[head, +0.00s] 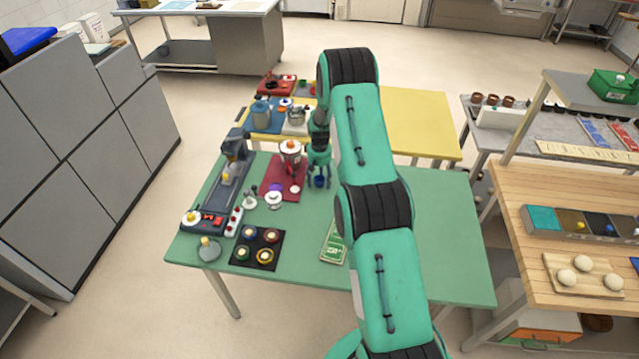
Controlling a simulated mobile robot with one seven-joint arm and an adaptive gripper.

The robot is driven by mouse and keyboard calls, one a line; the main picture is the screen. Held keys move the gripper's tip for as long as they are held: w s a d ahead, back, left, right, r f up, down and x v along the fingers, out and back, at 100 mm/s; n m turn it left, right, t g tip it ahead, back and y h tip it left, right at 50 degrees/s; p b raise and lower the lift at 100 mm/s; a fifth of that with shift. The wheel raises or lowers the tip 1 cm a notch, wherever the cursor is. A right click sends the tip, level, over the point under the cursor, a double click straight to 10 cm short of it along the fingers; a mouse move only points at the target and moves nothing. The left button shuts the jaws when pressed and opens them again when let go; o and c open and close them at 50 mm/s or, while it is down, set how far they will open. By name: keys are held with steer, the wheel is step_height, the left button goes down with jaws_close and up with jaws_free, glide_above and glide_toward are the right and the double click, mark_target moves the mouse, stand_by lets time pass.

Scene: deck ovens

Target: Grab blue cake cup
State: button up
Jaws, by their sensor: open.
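A small dark blue cup (320,182), which looks like the blue cake cup, is on the green table (450,240). My gripper (320,180) is open and points down, with its fingers on either side of the cup. Whether the fingers touch it is too small to tell. My teal arm reaches in from the bottom right and hides part of the table beside the cup.
Left of the gripper, a red mat (282,188) holds a red-and-white pot (290,152). A dark tray (258,250) with several round cups lies at the front left. A green card (333,243) lies nearby. The table's right side is clear.

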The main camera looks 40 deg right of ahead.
steer(key=c, duration=1)
steer(key=shift+r, duration=0.15)
steer(key=shift+r, duration=1.35)
steer(key=shift+s+r, duration=0.1)
steer(key=shift+r, duration=0.25)
steer(key=s+a, duration=0.2)
steer(key=s, duration=0.2)
steer(key=s+a+r, duration=0.1)
steer(key=s+a, duration=0.1)
steer(key=s, duration=0.3)
steer(key=s+a, duration=0.3)
steer(key=s, duration=0.2)
steer(key=shift+r, duration=0.15)
